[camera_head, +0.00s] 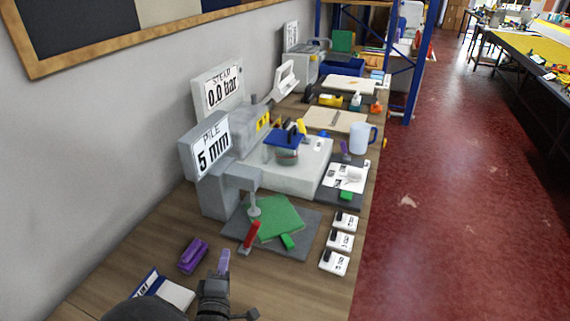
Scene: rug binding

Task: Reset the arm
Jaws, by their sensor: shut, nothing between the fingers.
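My gripper (216,280), dark grey, shows at the bottom of the head view, low over the front end of the wooden bench (112,262). It is shut and empty. Just beyond its tip is a light purple piece (223,261); I cannot tell whether they touch. The rest of my dark arm runs off the bottom edge.
A purple block (193,256) and a white-and-blue box (165,290) lie left of my gripper. Ahead stands a grey gauge reading "PILE 5 mm" (212,147), with a green swatch (274,218) on a grey mat (302,243). Several white tags (334,262) line the right edge.

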